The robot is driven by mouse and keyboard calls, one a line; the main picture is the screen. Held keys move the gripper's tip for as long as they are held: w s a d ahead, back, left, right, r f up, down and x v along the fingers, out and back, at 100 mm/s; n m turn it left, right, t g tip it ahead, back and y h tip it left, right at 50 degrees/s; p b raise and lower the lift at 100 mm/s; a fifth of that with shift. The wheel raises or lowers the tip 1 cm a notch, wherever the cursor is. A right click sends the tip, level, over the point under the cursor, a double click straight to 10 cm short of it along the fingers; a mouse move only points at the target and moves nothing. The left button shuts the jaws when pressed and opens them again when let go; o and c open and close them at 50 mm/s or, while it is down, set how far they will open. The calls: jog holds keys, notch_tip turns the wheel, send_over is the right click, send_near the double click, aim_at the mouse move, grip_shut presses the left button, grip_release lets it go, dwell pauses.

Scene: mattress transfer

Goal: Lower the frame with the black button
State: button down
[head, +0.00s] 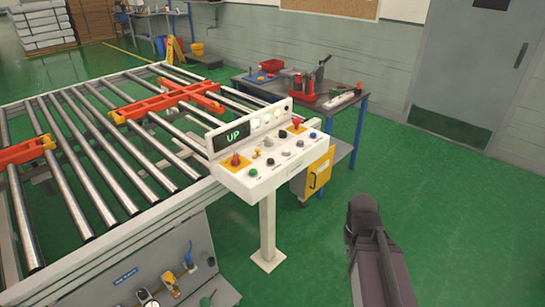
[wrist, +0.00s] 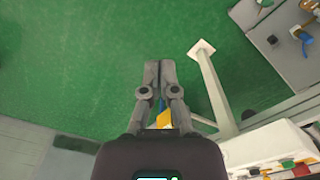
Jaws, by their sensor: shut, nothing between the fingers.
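The white control panel (head: 260,150) stands on a white post in the middle of the head view, and its display (head: 232,137) reads "UP" in green. A small dark button (head: 270,162) sits in its front row beside a green one (head: 253,173); another dark knob (head: 283,133) sits further back. The orange frame (head: 170,100) lies among the rollers at the left, apparently raised. My gripper (wrist: 160,68) is shut and empty in the wrist view, over green floor, apart from the panel, whose edge (wrist: 270,150) shows at lower right.
The roller table (head: 110,240) fills the left, with valves and a gauge on its side. Green floor is free at the right, before a grey door (head: 480,60).

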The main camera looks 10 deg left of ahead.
jog(key=w+a+r+n+t+y+p, duration=0.2)
jog(key=w+a+r, duration=0.3)
jog(key=w+a, duration=0.3)
jog(key=w+a+r+n+t+y+p, duration=0.1)
jog(key=w+a+r+n+p, duration=0.4)
jog(key=w, duration=1.1)
jog(key=w+a+r+n+t+y+p, duration=0.2)
jog(key=w+a+r+n+p, duration=0.2)
jog(key=w+a, duration=0.6)
jog(key=shift+w+a+r+t+y, duration=0.3)
jog(key=shift+w+a+r+y, duration=0.1)
jog(key=shift+w+r, duration=0.6)
jog(key=shift+w+f, duration=0.1)
jog(key=shift+f, duration=0.15)
jog(key=b, duration=0.8)
send_over(272, 161)
jog(key=f, duration=0.8)
jog(key=shift+a, duration=0.4)
jog(key=shift+d+f+b, duration=0.15)
jog(key=shift+f+b, duration=0.7)
jog(key=shift+d+f+b, duration=0.15)
jog(key=shift+f+b, duration=0.65)
jog(key=shift+f, duration=0.05)
